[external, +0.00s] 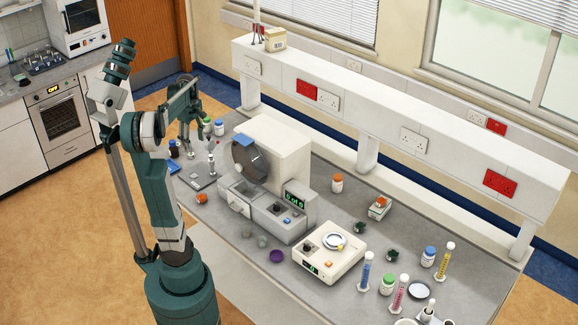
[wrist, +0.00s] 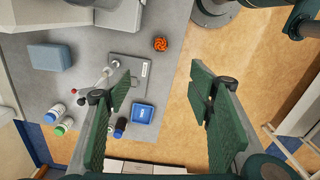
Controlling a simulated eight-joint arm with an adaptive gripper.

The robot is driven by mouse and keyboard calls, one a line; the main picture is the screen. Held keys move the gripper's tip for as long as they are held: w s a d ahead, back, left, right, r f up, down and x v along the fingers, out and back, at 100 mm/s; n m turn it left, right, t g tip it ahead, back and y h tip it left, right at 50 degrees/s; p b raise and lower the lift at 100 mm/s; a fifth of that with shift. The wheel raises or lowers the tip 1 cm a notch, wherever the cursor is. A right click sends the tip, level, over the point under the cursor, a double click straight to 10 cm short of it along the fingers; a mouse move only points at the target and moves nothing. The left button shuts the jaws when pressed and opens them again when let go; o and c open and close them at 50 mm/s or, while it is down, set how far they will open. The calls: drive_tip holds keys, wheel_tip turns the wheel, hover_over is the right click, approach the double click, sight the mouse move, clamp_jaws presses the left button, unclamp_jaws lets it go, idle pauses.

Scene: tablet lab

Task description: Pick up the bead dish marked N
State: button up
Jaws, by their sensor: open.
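No letter N is readable in either view, so I cannot tell which dish is the marked one. In the external view, a small purple dish (external: 277,256) and two small grey dishes, one nearer the machine (external: 247,233) and one beside it (external: 262,241), lie in front of the white machine. A small round orange item (external: 201,197) lies near the bench's left edge; it also shows in the wrist view (wrist: 160,44). My gripper (wrist: 158,95) is open and empty, with its fingers wide apart, above the left end of the bench. In the external view (external: 190,148) it is small.
A grey stand plate (wrist: 128,72) with an upright rod and a blue box (wrist: 145,113) lie below my gripper. Capped bottles (wrist: 64,125) stand at left. The white machine (external: 275,150) and a balance (external: 328,255) occupy the bench middle. Floor shows beyond the bench edge.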

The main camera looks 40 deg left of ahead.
hover_over(202, 196)
drive_tip(key=f, duration=2.6)
drive_tip(key=shift+w+a, duration=0.15)
drive_tip(key=shift+a, duration=0.05)
drive_tip(key=shift+f, duration=0.25)
drive_tip(key=shift+f, duration=1.3)
drive_tip(key=shift+f+b, duration=0.3)
drive_tip(key=shift+f, duration=2.25)
drive_tip(key=c, duration=1)
